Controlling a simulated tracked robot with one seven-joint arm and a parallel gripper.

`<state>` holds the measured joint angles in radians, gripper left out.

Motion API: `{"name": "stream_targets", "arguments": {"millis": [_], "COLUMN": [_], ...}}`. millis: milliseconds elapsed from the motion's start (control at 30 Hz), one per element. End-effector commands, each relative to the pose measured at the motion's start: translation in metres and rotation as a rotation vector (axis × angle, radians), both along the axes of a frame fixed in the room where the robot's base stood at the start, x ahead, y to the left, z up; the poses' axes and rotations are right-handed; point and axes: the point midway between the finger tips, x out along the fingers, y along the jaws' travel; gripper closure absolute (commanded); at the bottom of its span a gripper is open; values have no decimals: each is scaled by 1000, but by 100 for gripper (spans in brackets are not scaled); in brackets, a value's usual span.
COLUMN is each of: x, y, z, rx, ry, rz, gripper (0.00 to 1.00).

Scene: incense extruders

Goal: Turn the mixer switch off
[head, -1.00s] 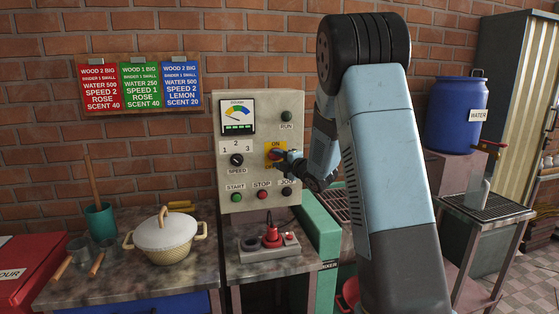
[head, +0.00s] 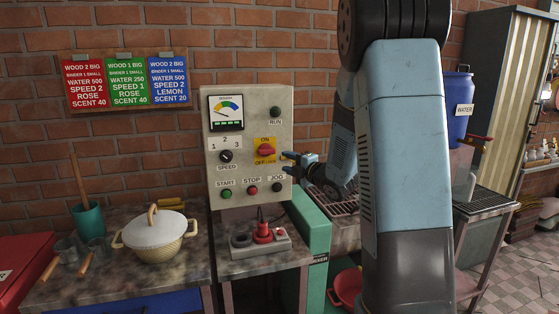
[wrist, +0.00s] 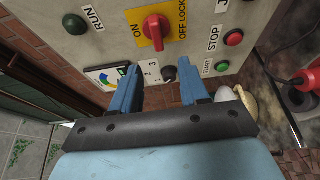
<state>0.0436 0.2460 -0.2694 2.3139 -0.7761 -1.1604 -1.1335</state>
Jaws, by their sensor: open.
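The mixer switch is a red rotary knob (head: 265,150) on a yellow plate, with ON above it and OFF-LOCK below. In the wrist view the knob (wrist: 154,28) looks elongated across the line between ON and OFF. It sits on a beige control panel (head: 243,177) against the brick wall. My gripper (head: 286,163) is open and empty, just right of and slightly below the knob, apart from it. In the wrist view the two blue fingers of my gripper (wrist: 160,86) are spread, with the knob beyond the gap between them.
The panel also has a RUN button (head: 275,112), a SPEED dial (head: 226,156) and START, STOP and JOG buttons below. A power strip with a red plug (head: 262,234) lies on the counter beneath. A lidded pot (head: 154,234) stands left. A green mixer body (head: 318,238) is at right.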

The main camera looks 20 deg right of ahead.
Motion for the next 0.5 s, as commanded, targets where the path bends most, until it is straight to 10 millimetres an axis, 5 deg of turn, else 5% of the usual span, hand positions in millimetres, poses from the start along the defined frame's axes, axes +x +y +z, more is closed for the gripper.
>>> {"name": "stream_targets", "arguments": {"millis": [200,500], "x": [-20,-24], "y": [-8,-9], "z": [0,0], "rx": [0,0], "ry": [1,1], "rz": [0,2], "gripper": [55,55]}}
